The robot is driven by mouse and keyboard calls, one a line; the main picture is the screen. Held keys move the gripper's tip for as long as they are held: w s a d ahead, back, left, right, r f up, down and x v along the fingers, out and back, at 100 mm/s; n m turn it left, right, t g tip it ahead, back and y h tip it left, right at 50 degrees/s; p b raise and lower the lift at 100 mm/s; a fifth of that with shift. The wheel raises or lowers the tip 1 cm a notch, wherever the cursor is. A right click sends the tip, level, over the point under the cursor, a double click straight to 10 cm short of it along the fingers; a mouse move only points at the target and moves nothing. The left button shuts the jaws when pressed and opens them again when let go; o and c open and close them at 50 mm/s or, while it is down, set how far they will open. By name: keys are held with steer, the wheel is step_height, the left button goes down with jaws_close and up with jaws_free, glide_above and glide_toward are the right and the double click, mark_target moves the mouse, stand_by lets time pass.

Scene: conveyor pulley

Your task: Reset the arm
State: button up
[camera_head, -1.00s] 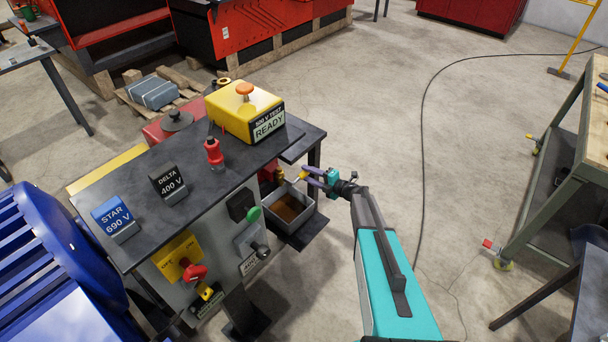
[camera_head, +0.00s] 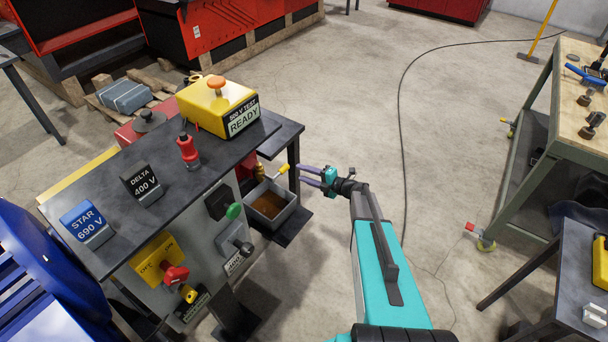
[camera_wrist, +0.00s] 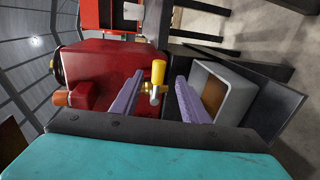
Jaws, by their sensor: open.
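My gripper (camera_head: 308,176) is at the end of my teal arm, to the right of the dark-topped test bench (camera_head: 185,206). Its purple fingers are apart and point left, with nothing held between them that I can see. In the wrist view my gripper (camera_wrist: 158,100) has a brass valve with a yellow handle (camera_wrist: 158,72) beyond and between its fingers. In the head view the yellow handle (camera_head: 283,168) is just left of the fingertips. I cannot tell the exact gap to it.
A grey tray (camera_head: 272,215) with brown contents sits below and left of my gripper. A red tank (camera_wrist: 100,75) fills the wrist view's left. A wooden-topped workbench (camera_head: 572,125) stands at the right. The concrete floor between has free room, with a black cable (camera_head: 402,110) across it.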

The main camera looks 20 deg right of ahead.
steer(key=s+a+f+n+g, duration=0.65)
steer(key=s+a+n, duration=0.25)
steer(key=s+n, duration=0.25)
steer(key=s+a+f+n+g, duration=0.5)
steer(key=s+a+f+n, duration=0.2)
steer(key=s+a+n, duration=0.5)
steer(key=s+d+f+n+g+h, duration=0.1)
steer(key=s+d+n+g+h, duration=0.2)
steer(key=s+n, duration=0.9)
steer(key=s+d+f+n+g+h, duration=0.1)
steer(key=s+d+n+g+h, duration=0.3)
steer(key=s+n, duration=0.7)
steer(key=s+d+h, duration=0.1)
steer(key=s+h, duration=0.1)
steer(key=s, duration=0.3)
steer(key=shift+f+n, duration=0.2)
steer(key=shift+n, duration=0.15)
